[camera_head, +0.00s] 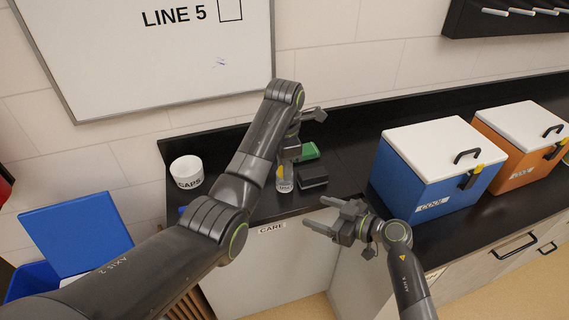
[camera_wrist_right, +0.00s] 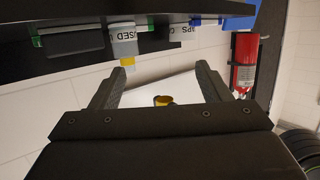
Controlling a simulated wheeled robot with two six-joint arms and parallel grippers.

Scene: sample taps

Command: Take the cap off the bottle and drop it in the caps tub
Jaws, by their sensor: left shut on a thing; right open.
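My left gripper (camera_head: 288,156) points down over the counter, partly hidden by my own arm. It is shut on what seems to be the bottle; its jaws and the bottle's outline are hard to make out. Just below is a pale container (camera_head: 286,186) with a yellow part at its upper left. In the right wrist view, which is upside down, this container (camera_wrist_right: 123,40) reads "USED" and shows yellow at its top. The white caps tub (camera_head: 187,174) stands to the left. My right gripper (camera_head: 325,217) is open and empty in front of the counter, apart from the container.
Blue (camera_head: 435,165) and orange (camera_head: 510,150) lidded boxes stand further right. An open blue bin (camera_head: 75,245) is at left. The counter between tub and container is partly covered by my arm.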

